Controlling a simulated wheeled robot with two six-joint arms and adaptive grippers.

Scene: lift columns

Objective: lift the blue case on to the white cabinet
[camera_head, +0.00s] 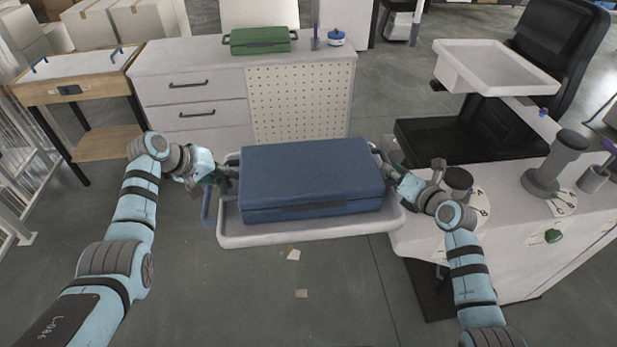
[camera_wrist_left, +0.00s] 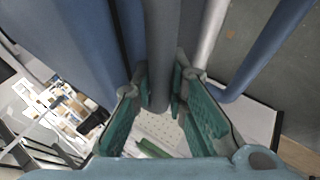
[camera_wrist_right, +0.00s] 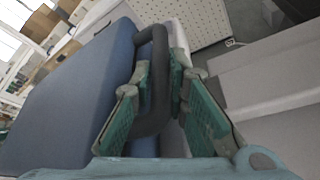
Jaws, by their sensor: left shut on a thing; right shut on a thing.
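The blue case (camera_head: 310,178) is a large closed box at the centre of the head view, over a pale tray (camera_head: 300,238); I cannot tell whether it touches the tray. My left gripper (camera_head: 222,175) is shut on the dark handle at its left end; the handle also shows in the left wrist view (camera_wrist_left: 160,60). My right gripper (camera_head: 390,172) is shut on the handle at its right end, seen in the right wrist view (camera_wrist_right: 158,85). The white cabinet (camera_head: 165,62) stands beyond the case, with drawers on its left and a perforated panel on its right.
A green case (camera_head: 260,40), a blue-lidded pot (camera_head: 336,38) and a pen cup stand on the cabinet's back edge; its front top is clear. A wooden table (camera_head: 75,80) stands left.

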